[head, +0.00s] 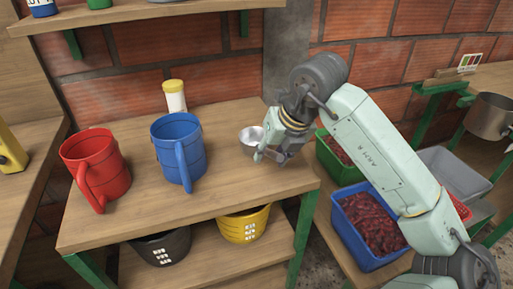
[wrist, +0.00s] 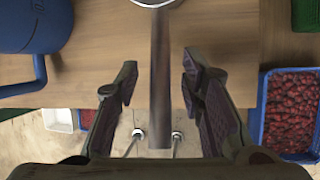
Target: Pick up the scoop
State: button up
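The scoop has a metal cup (head: 250,136) that shows at the right end of the wooden table in the head view, beside my gripper (head: 266,153). In the wrist view only the cup's rim shows at the top edge. Its long brown handle (wrist: 160,70) runs down from there between the two fingers of my gripper (wrist: 158,82). The fingers are open, with a clear gap on each side of the handle. In the head view the handle is hidden by my arm.
A blue jug (head: 178,150) and a red jug (head: 95,168) stand left on the table (head: 215,205), with a yellow-capped container (head: 175,96) behind. A blue crate (head: 365,253) and a green crate (head: 330,165) of red fruit sit lower right. A shelf (head: 140,12) hangs above.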

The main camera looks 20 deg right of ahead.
grip_shut()
dwell(0.7)
